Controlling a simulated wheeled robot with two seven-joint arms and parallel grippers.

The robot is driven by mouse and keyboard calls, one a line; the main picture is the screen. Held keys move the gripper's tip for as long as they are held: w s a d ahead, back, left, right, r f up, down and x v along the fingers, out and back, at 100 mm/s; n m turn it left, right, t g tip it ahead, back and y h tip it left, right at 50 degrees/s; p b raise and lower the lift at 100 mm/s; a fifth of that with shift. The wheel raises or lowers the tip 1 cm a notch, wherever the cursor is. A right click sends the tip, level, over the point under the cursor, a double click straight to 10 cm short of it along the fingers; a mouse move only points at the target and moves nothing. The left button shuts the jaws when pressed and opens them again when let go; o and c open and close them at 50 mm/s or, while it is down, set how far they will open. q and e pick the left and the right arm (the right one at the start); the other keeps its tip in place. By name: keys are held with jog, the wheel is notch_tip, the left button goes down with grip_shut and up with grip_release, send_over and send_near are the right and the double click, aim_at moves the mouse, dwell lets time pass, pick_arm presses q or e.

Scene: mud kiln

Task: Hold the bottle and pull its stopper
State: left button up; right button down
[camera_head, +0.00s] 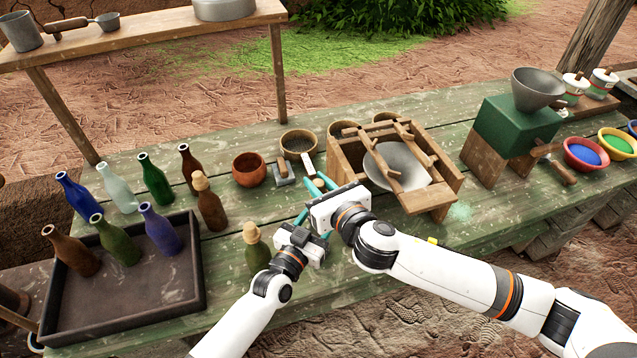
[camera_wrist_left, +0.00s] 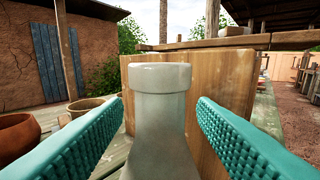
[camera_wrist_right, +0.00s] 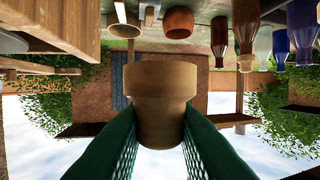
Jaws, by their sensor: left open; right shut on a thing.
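In the left wrist view a pale grey bottle (camera_wrist_left: 160,120) stands upright, its lipped mouth bare. My left gripper (camera_head: 311,225) is open, with one teal finger on each side of the bottle neck and a gap on both sides. My right gripper (camera_head: 318,184) is shut on a brown cork stopper (camera_wrist_right: 160,100), which fills the space between its fingers in the upside-down right wrist view. No bottle glass shows against the stopper there, so it appears apart from the bottle. In the head view my grippers hide this bottle.
A green bottle with a cork (camera_head: 257,255) stands close beside my left gripper, and a corked brown bottle (camera_head: 210,208) is farther left. A dark tray (camera_head: 130,318) holds several bottles. A wooden frame (camera_head: 440,200) with a bowl stands right of my grippers. Small bowls (camera_head: 249,170) are behind.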

notch_tip(320, 180, down, 2)
jog(key=shift+f+b, duration=0.1)
jog(key=shift+b, duration=1)
pick_arm(q)
jog(key=v, duration=1.2)
